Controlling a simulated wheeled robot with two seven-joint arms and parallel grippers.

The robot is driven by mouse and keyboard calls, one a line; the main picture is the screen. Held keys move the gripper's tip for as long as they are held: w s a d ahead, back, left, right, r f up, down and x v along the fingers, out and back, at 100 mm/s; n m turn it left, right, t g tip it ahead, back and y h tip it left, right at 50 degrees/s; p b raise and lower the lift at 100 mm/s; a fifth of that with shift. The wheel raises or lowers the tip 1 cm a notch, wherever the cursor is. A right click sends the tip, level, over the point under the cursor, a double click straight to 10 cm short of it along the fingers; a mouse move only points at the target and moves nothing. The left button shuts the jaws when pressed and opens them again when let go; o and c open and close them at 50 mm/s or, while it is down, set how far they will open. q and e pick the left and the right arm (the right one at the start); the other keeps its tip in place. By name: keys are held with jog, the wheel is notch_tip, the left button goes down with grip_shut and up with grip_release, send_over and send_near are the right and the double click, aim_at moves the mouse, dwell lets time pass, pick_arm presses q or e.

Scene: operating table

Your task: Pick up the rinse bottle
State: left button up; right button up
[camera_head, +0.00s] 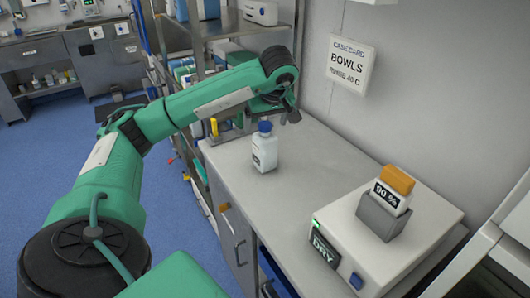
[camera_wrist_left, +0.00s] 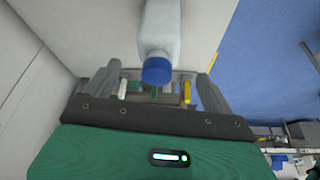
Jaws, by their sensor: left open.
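The rinse bottle (camera_head: 265,150) is a white bottle with a blue cap, standing upright on the grey counter. It also shows in the left wrist view (camera_wrist_left: 160,38), its blue cap toward the camera. My left gripper (camera_head: 287,110) is above and behind the bottle in the head view, partly hidden by my wrist. In the left wrist view its two fingers (camera_wrist_left: 158,78) are spread apart with nothing gripped, and the cap appears between and just beyond their tips. I cannot tell whether they touch the bottle. My right gripper is not in view.
A small rack with a yellow item (camera_head: 214,127) stands at the counter's left end. A white device (camera_head: 350,235) marked DRY, bearing a grey holder with an orange-topped card (camera_head: 396,182), is at the right. A wall sign reads BOWLS (camera_head: 351,66). The counter (camera_head: 310,185) between bottle and device is clear.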

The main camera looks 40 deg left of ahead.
aim_at(263, 131)
pick_arm(q)
jog(key=shift+x, duration=0.8)
jog(key=p+x, duration=0.1)
jog(key=x, duration=0.3)
jog(key=shift+w+a, duration=0.1)
jog(key=shift+a, duration=0.05)
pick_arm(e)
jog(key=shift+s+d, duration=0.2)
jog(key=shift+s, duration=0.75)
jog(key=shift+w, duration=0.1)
pick_arm(q)
jog(key=c, duration=1.8)
grip_shut()
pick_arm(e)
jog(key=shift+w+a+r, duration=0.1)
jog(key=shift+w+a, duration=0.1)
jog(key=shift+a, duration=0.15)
pick_arm(q)
jog(key=shift+r, duration=0.2)
